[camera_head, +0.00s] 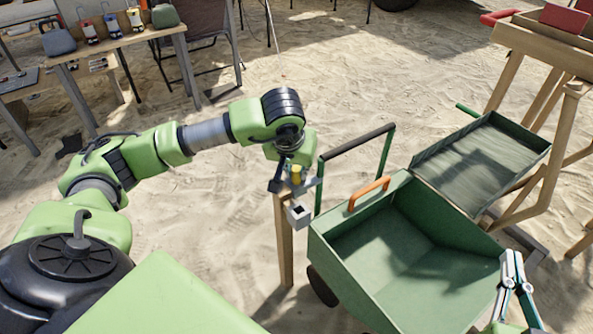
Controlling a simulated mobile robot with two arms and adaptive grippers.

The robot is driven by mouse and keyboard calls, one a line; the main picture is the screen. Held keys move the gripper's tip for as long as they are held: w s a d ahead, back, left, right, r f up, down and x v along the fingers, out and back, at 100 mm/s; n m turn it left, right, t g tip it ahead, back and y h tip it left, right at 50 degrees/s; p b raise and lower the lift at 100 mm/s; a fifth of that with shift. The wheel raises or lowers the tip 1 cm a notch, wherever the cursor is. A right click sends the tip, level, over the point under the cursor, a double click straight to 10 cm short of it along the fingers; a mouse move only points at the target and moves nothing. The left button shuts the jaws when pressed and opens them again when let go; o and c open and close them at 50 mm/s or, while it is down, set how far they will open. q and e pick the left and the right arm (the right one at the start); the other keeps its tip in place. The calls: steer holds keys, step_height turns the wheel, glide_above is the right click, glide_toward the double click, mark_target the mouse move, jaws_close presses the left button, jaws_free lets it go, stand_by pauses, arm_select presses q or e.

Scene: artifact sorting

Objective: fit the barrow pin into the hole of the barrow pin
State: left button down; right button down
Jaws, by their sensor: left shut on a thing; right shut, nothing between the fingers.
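The green barrow (440,290) stands in the lower middle, with its open tray facing up. A small grey block (298,214) with a dark square opening is near its left corner, beside the top of a wooden post (285,250). My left gripper (296,187) is just above the block, pointing down, shut on a small yellowish piece, which seems to be the barrow pin (297,173). The fingers partly hide it, and I cannot tell whether it touches the block. My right gripper (514,257) is shut and empty, over the barrow's right edge.
An orange handle (369,194) sits on the barrow's back rim, with a black push bar (357,141) behind. A second green tray (480,160) lies behind right, near a wooden table (540,45). Another table (115,42) with tools stands back left. Sand (330,90) between is open.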

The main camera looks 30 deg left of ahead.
arm_select(q)
steer(key=shift+f, duration=0.1)
arm_select(e)
steer(key=shift+r, duration=0.35)
arm_select(q)
steer(key=c, duration=1.8)
jaws_free()
steer(key=shift+c, duration=0.2)
arm_select(e)
steer(key=shift+r, duration=0.1)
arm_select(q)
steer(key=shift+r, duration=0.25)
steer(key=v, duration=1.1)
steer(key=shift+s+r, duration=0.2)
steer(key=shift+s, duration=0.05)
